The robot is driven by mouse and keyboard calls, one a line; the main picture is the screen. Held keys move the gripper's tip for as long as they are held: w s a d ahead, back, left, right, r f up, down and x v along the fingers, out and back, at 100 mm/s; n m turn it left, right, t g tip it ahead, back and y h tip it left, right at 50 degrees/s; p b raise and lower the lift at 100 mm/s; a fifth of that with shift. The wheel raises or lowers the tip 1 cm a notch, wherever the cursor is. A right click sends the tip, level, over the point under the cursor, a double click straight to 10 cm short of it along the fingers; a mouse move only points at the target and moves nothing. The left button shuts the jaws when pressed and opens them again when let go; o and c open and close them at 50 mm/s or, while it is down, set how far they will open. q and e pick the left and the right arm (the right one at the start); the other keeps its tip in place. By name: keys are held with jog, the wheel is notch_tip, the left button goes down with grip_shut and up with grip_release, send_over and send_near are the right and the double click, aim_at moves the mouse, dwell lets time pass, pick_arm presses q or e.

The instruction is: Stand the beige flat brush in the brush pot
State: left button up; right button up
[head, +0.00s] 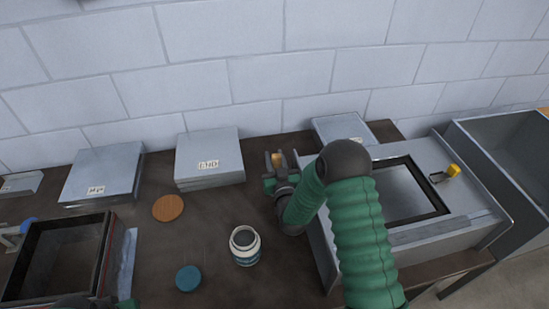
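A white open-topped jar (245,246) with a blue label stands upright on the dark table, left of my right arm; it is the only pot-like thing I see. Its mouth looks dark, with no brush standing in it. My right gripper (279,178) is beyond the jar and slightly right of it, near the back of the table. A small tan-orange piece (277,159) shows at its tip; it may be part of the beige brush, but I cannot tell. The arm and small size hide whether the fingers are closed.
A round cork disc (168,207) and a blue disc (188,278) lie left of the jar. Labelled grey sheet stacks (209,157) line the back. A dark-rimmed box (58,258) stands left. A grey metal unit (440,218) with a framed opening is right.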

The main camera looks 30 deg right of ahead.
jog(key=o, duration=0.5)
jog(key=shift+c, duration=0.2)
jog(key=shift+s, duration=0.1)
jog(key=v, duration=1.6)
jog(key=shift+s, duration=0.25)
jog(key=shift+a+f, duration=0.1)
